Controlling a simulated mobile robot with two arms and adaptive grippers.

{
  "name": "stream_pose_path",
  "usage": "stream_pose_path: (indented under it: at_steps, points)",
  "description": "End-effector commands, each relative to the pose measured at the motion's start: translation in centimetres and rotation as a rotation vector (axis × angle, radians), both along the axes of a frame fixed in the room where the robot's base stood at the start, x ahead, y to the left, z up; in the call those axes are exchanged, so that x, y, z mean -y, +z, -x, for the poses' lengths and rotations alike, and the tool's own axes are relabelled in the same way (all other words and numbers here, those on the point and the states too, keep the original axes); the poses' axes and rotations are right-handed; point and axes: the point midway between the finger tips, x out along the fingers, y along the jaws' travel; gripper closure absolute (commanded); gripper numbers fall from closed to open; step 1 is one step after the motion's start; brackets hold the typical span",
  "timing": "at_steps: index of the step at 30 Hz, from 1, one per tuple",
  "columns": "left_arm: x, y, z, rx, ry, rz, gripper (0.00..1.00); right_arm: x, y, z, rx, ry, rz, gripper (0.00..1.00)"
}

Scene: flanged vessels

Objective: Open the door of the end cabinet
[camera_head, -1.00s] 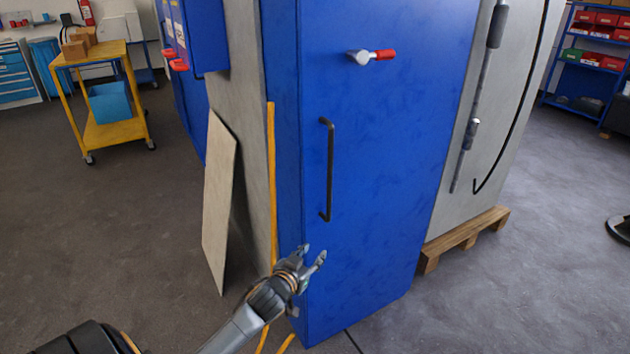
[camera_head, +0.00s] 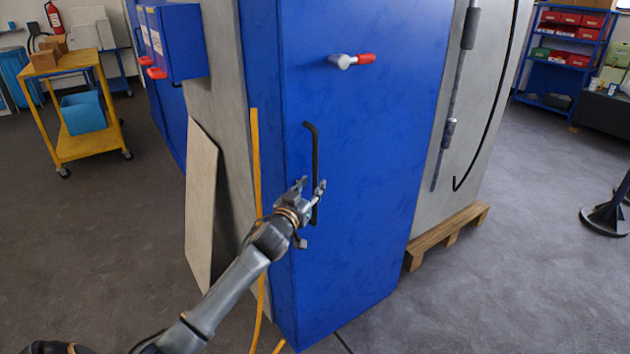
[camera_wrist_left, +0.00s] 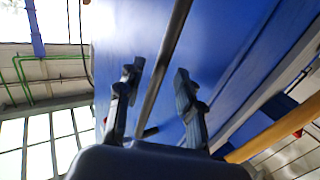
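The end cabinet is tall and blue, and its front door (camera_head: 370,180) is closed. A dark vertical bar handle (camera_head: 312,150) is fixed near the door's left edge. Above it sits a grey latch with a red grip (camera_head: 352,61), pointing right. My left gripper (camera_head: 312,190) is at the lower half of the handle. In the left wrist view, the fingers (camera_wrist_left: 158,90) stand apart with the handle bar (camera_wrist_left: 165,60) running between them. A gap shows beside the bar, so the fingers do not appear closed on it. My right gripper is not in view.
A yellow hose (camera_head: 256,170) runs down beside the cabinet's left side. A pale board (camera_head: 201,205) leans there. A wooden pallet (camera_head: 447,236) lies to the right under a grey panel. A yellow cart (camera_head: 75,100) stands far left.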

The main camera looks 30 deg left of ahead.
Motion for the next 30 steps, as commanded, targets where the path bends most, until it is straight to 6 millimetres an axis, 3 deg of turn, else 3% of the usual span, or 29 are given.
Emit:
stream_pose_path:
  at_steps: [6, 18, 24, 30]
  points:
    - [-0.4, 0.0, -2.4, 0.000, 0.000, 0.000, 0.64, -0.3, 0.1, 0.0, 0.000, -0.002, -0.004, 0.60]
    - [-0.6, 0.0, -2.9, 0.000, 0.000, 0.000, 0.64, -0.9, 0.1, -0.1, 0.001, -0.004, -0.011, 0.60]
    - [-0.6, 0.0, -2.9, -0.001, 0.000, 0.000, 1.00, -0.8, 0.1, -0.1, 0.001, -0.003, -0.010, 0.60]
    - [-0.6, -0.1, -2.9, -0.001, 0.000, 0.000, 1.00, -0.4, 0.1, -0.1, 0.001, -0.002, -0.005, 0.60]
